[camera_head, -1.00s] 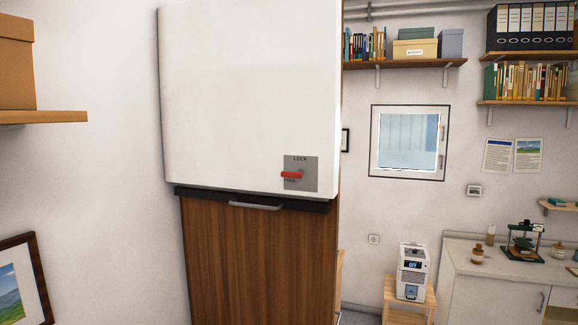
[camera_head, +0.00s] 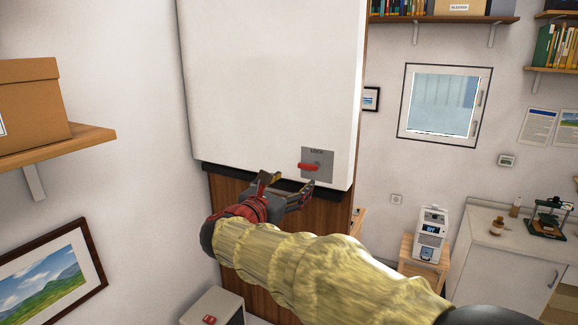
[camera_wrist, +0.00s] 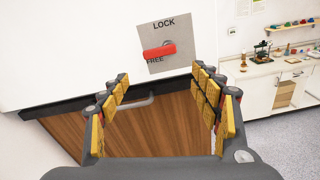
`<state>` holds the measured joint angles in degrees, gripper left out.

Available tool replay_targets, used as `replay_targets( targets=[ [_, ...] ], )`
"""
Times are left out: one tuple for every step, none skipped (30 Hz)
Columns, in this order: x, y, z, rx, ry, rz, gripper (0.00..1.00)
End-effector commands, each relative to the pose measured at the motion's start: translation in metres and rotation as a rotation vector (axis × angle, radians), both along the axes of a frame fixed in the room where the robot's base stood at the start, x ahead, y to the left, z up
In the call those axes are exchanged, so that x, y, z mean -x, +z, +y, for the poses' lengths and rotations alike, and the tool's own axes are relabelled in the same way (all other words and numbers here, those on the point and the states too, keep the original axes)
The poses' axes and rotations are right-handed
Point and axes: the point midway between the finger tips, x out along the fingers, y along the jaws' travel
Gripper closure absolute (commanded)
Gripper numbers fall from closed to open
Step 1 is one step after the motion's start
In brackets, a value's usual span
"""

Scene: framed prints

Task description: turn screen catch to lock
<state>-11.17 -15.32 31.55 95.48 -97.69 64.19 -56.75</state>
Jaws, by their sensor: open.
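The screen catch is a red lever (camera_head: 308,167) on a grey plate (camera_head: 318,176) at the lower right of a large white panel (camera_head: 270,80). In the wrist view the red lever (camera_wrist: 160,51) lies roughly level, tilted slightly, between the words LOCK above and FREE below. My gripper (camera_head: 290,184) is open and empty, just below and left of the plate. In the wrist view my gripper (camera_wrist: 160,84) has its fingers spread, with the lever ahead of and above the gap, not touched.
A dark rail with a grey handle (camera_wrist: 134,108) runs under the panel, above a brown wooden front (camera_wrist: 150,130). A shelf with a cardboard box (camera_head: 32,105) juts out at left, above a framed landscape print (camera_head: 45,285). A window and worktop are at right.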

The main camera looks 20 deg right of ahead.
Motion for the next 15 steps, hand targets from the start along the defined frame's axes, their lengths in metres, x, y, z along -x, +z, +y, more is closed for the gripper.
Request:
replay_targets(
  targets=[
    [-0.002,0.012,0.001,0.072,0.009,0.030,0.36],
    [-0.001,0.014,0.000,0.103,0.009,0.052,0.36],
    [-0.001,0.015,0.000,0.127,0.008,0.076,0.36],
    [0.000,0.015,0.000,0.137,0.006,0.089,0.36],
    [0.000,0.015,-0.001,0.145,0.005,0.099,0.36],
    [-0.001,0.015,-0.002,0.152,0.005,0.110,0.36],
    [-0.002,0.015,-0.003,0.154,0.005,0.113,0.36],
    [-0.003,0.015,-0.005,0.156,0.005,0.116,0.36],
    [-0.005,0.015,-0.008,0.156,0.004,0.117,0.36],
    [-0.008,0.015,-0.011,0.155,0.004,0.118,0.36],
    [-0.010,0.015,-0.014,0.155,0.003,0.118,0.36],
    [-0.013,0.015,-0.019,0.154,0.002,0.117,0.36],
    [-0.016,0.015,-0.023,0.153,0.003,0.118,0.36],
    [-0.019,0.015,-0.027,0.154,0.003,0.117,0.36],
    [-0.023,0.015,-0.032,0.153,0.002,0.116,0.36]
  ],
)
